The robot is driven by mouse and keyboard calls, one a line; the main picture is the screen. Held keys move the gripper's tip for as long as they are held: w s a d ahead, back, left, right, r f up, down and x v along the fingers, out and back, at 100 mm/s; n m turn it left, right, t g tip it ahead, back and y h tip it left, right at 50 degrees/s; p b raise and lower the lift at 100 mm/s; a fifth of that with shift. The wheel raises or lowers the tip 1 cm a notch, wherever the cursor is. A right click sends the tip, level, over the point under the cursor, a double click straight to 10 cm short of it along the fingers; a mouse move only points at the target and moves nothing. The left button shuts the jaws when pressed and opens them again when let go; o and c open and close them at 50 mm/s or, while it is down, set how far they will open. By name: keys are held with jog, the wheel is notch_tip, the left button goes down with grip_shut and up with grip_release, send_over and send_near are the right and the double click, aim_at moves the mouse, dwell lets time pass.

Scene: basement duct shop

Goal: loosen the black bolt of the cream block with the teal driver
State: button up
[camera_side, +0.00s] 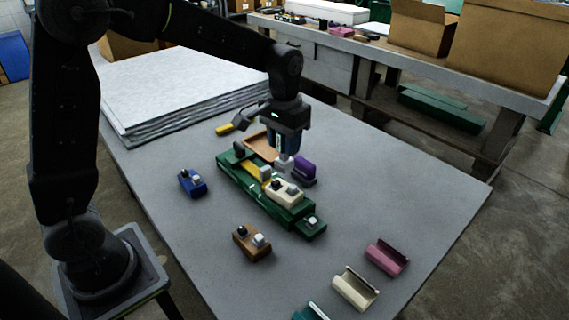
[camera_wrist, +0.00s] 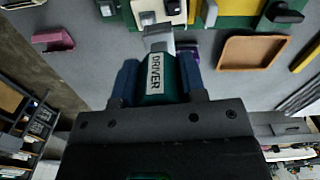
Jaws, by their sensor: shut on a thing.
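The cream block (camera_side: 284,192) sits on the green fixture (camera_side: 240,180) and carries a black bolt (camera_side: 276,184) and a pale grey one (camera_side: 291,190). In the wrist view the cream block (camera_wrist: 148,7) is at the top, its black bolt (camera_wrist: 172,7) partly cut by the frame edge. My gripper (camera_wrist: 157,80) is shut on the teal driver (camera_wrist: 158,72), labelled DRIVER, between two blue fingers. The driver's grey metal end (camera_wrist: 158,36) points toward the fixture. In the side view my gripper (camera_side: 284,146) is above and behind the cream block; the driver appears apart from the bolt.
A purple block (camera_side: 304,168) stands close behind the fixture. A blue block (camera_side: 192,182) and brown block (camera_side: 252,241) lie in front. An orange tray (camera_side: 261,146) is behind.

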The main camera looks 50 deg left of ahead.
jog(key=s+a, duration=0.1)
jog(key=a, duration=0.1)
send_over(276, 181)
jog(key=shift+f, duration=2.05)
jog(key=shift+f, duration=0.95)
jog(key=shift+n, duration=1.8)
